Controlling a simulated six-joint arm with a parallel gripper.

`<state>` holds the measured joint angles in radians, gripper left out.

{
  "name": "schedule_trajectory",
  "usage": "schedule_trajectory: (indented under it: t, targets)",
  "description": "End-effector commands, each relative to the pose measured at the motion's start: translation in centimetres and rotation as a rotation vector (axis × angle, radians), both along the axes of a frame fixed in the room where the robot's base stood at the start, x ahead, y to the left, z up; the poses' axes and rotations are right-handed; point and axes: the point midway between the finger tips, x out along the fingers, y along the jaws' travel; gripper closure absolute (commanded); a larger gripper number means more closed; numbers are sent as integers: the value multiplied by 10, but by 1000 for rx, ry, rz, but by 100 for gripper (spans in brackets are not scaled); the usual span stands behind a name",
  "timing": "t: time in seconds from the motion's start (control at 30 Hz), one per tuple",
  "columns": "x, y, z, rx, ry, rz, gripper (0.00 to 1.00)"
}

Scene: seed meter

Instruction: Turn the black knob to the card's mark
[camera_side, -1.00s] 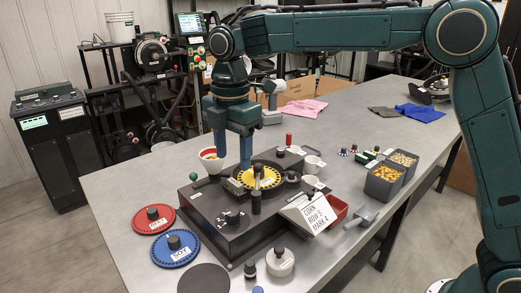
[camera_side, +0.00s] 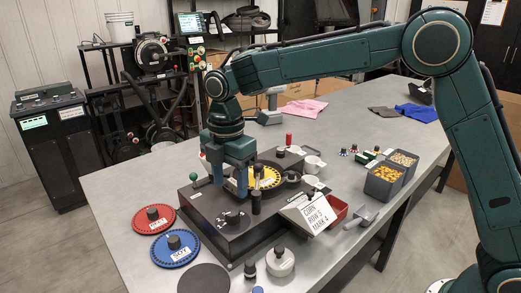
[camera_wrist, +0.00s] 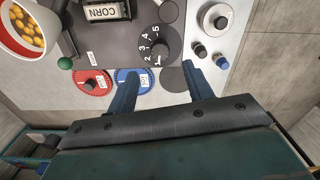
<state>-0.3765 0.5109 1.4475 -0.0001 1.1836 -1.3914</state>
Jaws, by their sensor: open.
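The black knob (camera_side: 232,217) sits on the front part of the dark seed meter base (camera_side: 205,205). In the wrist view the knob (camera_wrist: 159,52) has white numbers 1 to 5 around its left and upper side; its pointer's setting is too small to tell. The white card (camera_side: 314,214) reads CORN, ROW 5, MARK 4 and leans at the base's right side. My gripper (camera_side: 230,186) is open and empty, above and behind the knob in the side view. In the wrist view its fingertips (camera_wrist: 164,70) are spread just below the knob, apart from it.
A black upright post (camera_side: 256,203) and a yellow seed disc (camera_side: 264,177) stand right of my fingers. A green ball-topped lever (camera_side: 194,178) is at left. Red (camera_side: 155,218) and blue (camera_side: 175,248) discs lie on the table in front. A cup of yellow seeds (camera_wrist: 22,28) is nearby.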

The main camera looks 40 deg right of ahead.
Motion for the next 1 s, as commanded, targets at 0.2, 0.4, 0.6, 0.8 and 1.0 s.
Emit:
schedule_trajectory:
  t: [0.2,0.4,0.6,0.8,1.0]
  targets:
    - [0,0,-35,-2,3,0,49]
    - [0,0,-60,0,2,0,49]
    - [0,0,-74,0,1,0,49]
    - [0,0,-77,0,0,0,49]
    - [0,0,-77,0,0,0,57]
